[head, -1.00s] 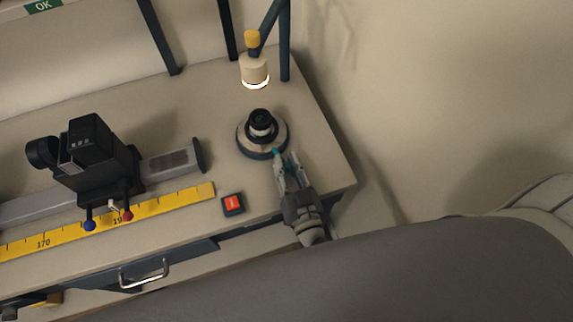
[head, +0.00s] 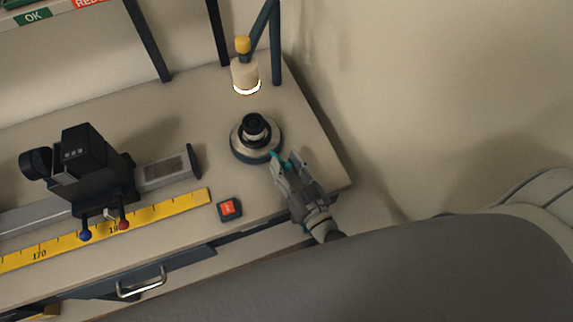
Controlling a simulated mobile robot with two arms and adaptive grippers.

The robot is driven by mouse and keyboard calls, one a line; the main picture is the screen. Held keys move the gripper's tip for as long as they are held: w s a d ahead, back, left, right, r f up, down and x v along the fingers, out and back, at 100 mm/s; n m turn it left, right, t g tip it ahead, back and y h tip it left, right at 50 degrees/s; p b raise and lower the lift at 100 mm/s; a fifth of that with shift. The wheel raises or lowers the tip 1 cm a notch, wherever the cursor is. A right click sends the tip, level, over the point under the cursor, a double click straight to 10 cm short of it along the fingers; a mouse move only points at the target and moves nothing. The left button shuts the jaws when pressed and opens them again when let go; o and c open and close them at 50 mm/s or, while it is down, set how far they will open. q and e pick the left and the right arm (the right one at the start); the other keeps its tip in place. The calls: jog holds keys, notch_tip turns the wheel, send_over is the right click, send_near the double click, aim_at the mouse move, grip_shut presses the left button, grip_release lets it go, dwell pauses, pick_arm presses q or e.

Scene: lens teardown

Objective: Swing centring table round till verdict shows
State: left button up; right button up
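The centring table (head: 243,153) is a round, blue-rimmed turntable on the right part of the bench. A black and silver lens (head: 255,128) stands upright on it. My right gripper (head: 284,156) is at the near right edge of the table, with its teal-tipped fingers apart and nothing visible between them. One fingertip is close to the rim; I cannot tell whether it touches. A small box with a lit orange-red face (head: 229,208) lies on the bench in front of the table; its marking is too small to read. My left gripper is out of view.
A lamp (head: 245,77) with a glowing underside hangs behind the table. A black instrument (head: 88,165) sits on a rail at left, behind a yellow ruler (head: 150,212). The bench ends just right of my gripper.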

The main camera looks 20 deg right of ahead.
jog(key=shift+o, duration=0.3)
jog(key=shift+r, duration=5)
